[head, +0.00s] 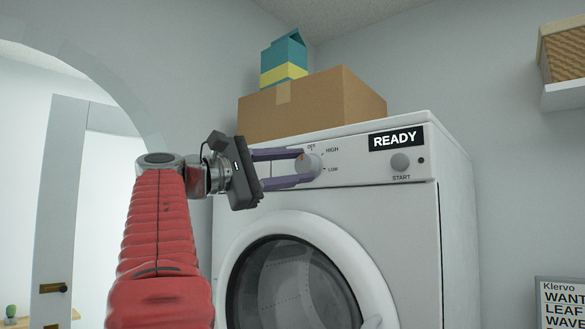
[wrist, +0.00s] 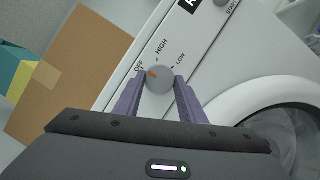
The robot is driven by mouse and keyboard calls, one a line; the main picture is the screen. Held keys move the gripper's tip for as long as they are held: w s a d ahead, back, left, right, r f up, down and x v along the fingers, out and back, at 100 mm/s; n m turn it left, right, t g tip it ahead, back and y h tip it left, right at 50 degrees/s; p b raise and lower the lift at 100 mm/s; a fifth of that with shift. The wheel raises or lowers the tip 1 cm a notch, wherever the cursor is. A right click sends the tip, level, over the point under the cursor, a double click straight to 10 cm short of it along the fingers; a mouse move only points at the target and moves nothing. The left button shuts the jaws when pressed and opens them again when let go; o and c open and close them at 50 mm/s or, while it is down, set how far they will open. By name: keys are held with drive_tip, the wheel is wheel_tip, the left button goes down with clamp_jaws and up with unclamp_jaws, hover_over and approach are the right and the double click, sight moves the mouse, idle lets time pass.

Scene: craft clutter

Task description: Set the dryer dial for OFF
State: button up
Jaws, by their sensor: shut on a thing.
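The dryer dial (head: 312,166) is a round light grey knob on the white dryer's front panel, with OFF, HIGH and LOW printed around it. In the wrist view the dial (wrist: 162,80) shows an orange pointer mark on its upper left, pointing at or close to the OFF label. My gripper (head: 306,165) reaches in from the left, its two purple fingers on either side of the dial and shut on it. The fingers also flank the dial in the wrist view (wrist: 160,80). The fingers partly hide the dial's sides.
A cardboard box (head: 320,103) with a teal carton (head: 284,60) stands on top. A shelf with a basket (head: 563,52) is at right.

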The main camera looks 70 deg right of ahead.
drive_tip(key=o, duration=1)
drive_tip(key=shift+o, duration=0.2)
drive_tip(key=shift+a, duration=0.1)
drive_tip(key=v, duration=1.3)
drive_tip(key=shift+w+a, duration=0.2)
drive_tip(key=shift+w, duration=0.05)
drive_tip(key=shift+f, duration=0.1)
